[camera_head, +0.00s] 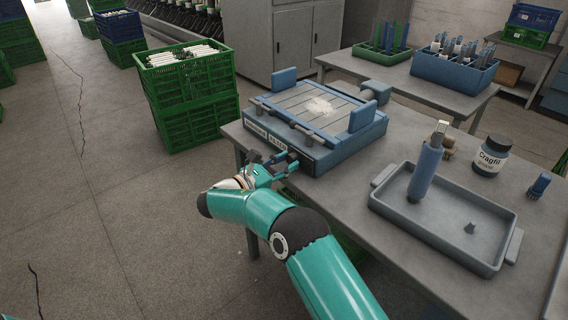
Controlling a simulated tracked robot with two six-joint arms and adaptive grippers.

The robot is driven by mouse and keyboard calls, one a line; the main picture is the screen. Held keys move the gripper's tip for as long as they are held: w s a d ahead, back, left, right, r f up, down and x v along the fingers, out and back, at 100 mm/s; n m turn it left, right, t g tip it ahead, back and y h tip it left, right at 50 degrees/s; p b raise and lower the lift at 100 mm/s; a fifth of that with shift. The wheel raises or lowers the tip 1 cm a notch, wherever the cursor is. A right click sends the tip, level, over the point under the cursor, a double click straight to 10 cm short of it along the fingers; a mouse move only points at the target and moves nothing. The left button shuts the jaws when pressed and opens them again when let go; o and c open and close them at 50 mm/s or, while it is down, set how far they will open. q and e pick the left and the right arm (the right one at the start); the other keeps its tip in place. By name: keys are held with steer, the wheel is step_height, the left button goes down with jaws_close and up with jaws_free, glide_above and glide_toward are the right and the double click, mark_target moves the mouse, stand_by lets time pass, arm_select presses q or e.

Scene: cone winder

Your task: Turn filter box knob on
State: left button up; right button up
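The filter box (340,148) is a blue-grey box on the near left corner of the grey table, with a slatted top and a white fluffy patch (319,106) on it. Its front face carries light label strips (257,129). A small dark round part, possibly the knob (307,141), shows on the front to the right of the labels; its setting is too small to read. My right gripper (291,161) is just in front of and below this face, its fingertips close to it. Whether they touch it or how wide they are apart is unclear. My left gripper is out of view.
Right of the filter box, a grey tray (384,206) holds an upright blue tool (426,168). A dark jar (491,156) and a blue brush (539,184) stand behind it. Green crates (190,108) stand left of the table.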

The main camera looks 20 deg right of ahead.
steer(key=shift+c, duration=1.2)
steer(key=shift+a, duration=0.25)
jaws_close()
steer(key=shift+d, duration=0.2)
steer(key=m+b, duration=0.2)
steer(key=b, duration=0.1)
steer(key=shift+f, duration=0.2)
steer(key=shift+s+m+b, duration=0.1)
steer(key=shift+m+b, duration=1.65)
steer(key=shift+m, duration=0.65)
steer(key=shift+d, duration=0.1)
steer(key=o, duration=1)
jaws_free()
steer(key=shift+r, duration=0.1)
